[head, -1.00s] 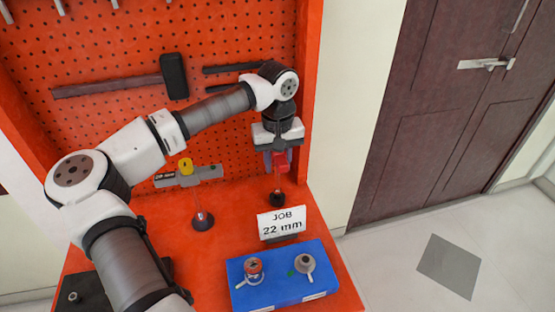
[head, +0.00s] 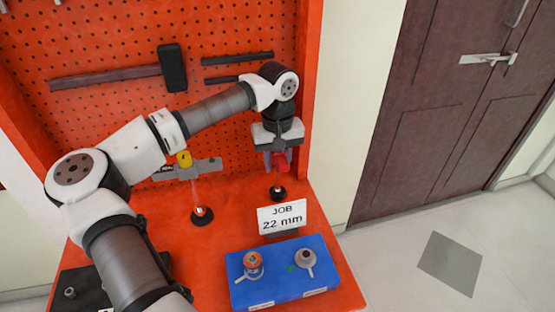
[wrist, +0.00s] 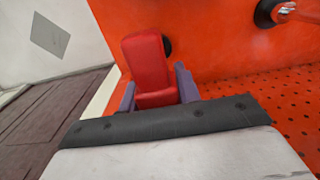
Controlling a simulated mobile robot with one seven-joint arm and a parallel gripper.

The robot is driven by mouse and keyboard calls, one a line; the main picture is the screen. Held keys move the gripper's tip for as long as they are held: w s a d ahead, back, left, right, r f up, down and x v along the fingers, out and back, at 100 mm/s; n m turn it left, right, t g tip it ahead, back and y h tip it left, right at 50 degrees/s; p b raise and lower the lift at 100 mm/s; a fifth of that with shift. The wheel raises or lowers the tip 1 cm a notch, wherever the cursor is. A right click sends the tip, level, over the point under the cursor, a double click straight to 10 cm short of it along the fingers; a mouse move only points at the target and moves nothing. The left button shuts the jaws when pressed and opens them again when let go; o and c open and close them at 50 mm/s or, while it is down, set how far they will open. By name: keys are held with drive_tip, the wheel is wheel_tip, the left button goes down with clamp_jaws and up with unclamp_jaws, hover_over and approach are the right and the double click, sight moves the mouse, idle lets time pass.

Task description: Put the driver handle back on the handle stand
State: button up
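The red driver handle (wrist: 148,70) is between the two grey-purple fingers of my gripper (wrist: 157,88) in the wrist view. In the head view my gripper (head: 279,160) points down, with the red handle (head: 283,161) between its fingers. A small round black base (head: 278,194) with a short light peg stands on the orange bench just under it; it looks like the handle stand. In the wrist view, part of a black disc (wrist: 167,46) shows behind the handle. I cannot tell whether the handle touches the peg.
A "JOB 22 mm" sign (head: 282,217) and a blue tray (head: 284,283) with two round parts stand in front. An orange pegboard (head: 230,125) rises behind.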

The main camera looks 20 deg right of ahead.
drive_tip(key=o, duration=0.5)
drive_tip(key=shift+o, duration=0.2)
drive_tip(key=shift+r, duration=0.1)
